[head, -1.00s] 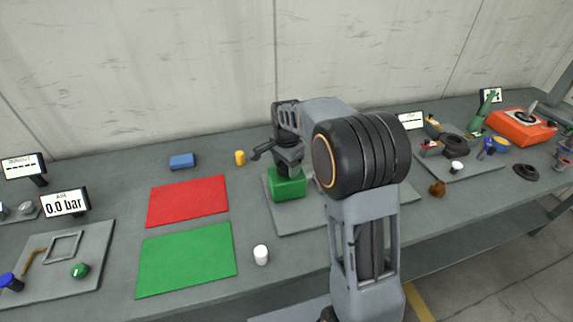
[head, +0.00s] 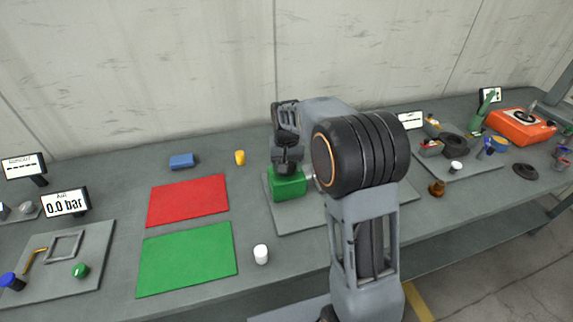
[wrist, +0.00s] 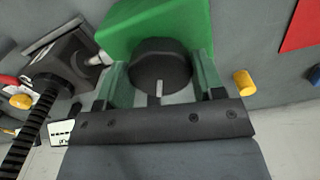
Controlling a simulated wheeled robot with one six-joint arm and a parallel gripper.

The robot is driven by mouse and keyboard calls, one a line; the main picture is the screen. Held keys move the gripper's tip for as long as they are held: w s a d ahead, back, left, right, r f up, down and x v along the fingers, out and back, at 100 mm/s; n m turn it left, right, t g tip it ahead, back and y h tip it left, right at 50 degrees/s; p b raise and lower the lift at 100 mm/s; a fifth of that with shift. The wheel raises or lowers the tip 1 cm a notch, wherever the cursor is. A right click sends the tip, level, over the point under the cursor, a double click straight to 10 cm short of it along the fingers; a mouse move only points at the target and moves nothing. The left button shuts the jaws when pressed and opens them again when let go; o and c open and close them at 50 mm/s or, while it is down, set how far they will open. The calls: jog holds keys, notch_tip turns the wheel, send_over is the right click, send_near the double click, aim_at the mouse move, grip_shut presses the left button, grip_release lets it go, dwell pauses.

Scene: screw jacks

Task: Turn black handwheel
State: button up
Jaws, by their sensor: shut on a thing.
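The black handwheel (wrist: 160,60) sits on top of a green block-shaped jack body (wrist: 150,22) in the wrist view. A short pale mark shows on the wheel's near side. My gripper (wrist: 160,78) has one finger on each side of the wheel and is shut on it. In the head view the green body (head: 288,187) stands on a grey plate (head: 290,226), with my gripper (head: 288,165) right above it. The wheel is mostly hidden there by my gripper.
A red mat (head: 187,201) and a green mat (head: 187,260) lie to the left. A white cylinder (head: 261,254), yellow cylinder (head: 240,157) and blue block (head: 182,161) stand nearby. A display (head: 66,202) reads 0.0 bar. My arm hides part of the plate.

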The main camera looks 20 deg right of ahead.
jog(key=n, duration=0.5)
jog(key=shift+n, duration=0.3)
jog(key=n, duration=0.4)
jog(key=shift+n, duration=0.6)
jog(key=shift+r, duration=0.1)
jog(key=o, duration=0.9)
notch_tip(320, 180, up, 14)
jog(key=shift+f, duration=0.15)
